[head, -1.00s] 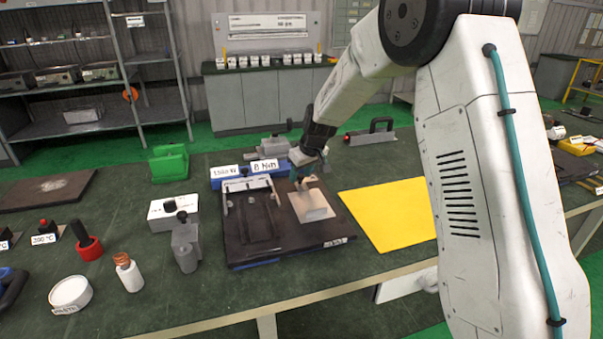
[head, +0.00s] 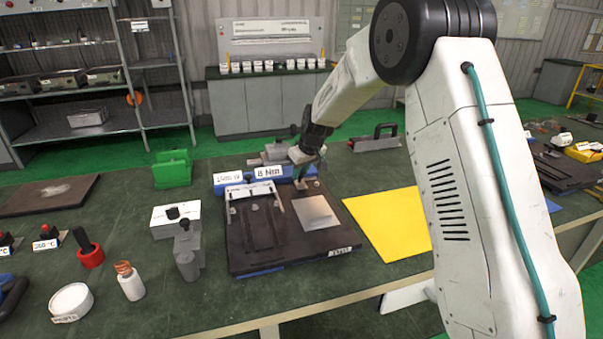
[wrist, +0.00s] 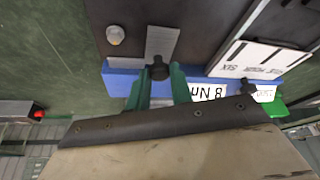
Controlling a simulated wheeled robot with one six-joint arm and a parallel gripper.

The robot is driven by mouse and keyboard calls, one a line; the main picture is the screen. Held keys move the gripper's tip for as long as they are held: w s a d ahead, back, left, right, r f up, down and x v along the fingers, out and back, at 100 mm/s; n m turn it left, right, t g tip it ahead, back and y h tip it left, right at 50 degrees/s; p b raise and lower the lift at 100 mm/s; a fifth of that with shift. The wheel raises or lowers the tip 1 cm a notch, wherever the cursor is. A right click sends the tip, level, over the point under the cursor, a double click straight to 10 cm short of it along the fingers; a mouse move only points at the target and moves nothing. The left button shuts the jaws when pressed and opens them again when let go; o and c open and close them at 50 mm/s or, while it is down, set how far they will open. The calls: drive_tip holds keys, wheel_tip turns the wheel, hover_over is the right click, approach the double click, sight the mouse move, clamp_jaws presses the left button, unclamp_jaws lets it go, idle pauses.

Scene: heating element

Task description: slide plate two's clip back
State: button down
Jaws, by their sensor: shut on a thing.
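A dark base plate (head: 275,256) lies on the green bench with a bare silver square (head: 316,214) on its right half and a pale clamp frame (head: 250,188) on its left. In the wrist view, a grey metal strip (wrist: 162,41) runs to the dark plate's edge and carries a black knob (wrist: 158,68). My gripper (head: 303,181) is at the back right edge of the plate. Its green fingers (wrist: 160,88) are shut on the black knob, one on each side. The knob's underside is hidden.
A yellow sheet (head: 393,222) lies to the right. A green block (head: 173,168) and a grey handled tool (head: 375,138) stand farther back.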

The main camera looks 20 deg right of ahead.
sight(306, 186)
drive_tip(key=c, duration=1.2)
unclamp_jaws()
drive_tip(key=shift+w, duration=0.2)
drive_tip(key=shift+c, duration=0.2)
drive_tip(key=v, duration=0.8)
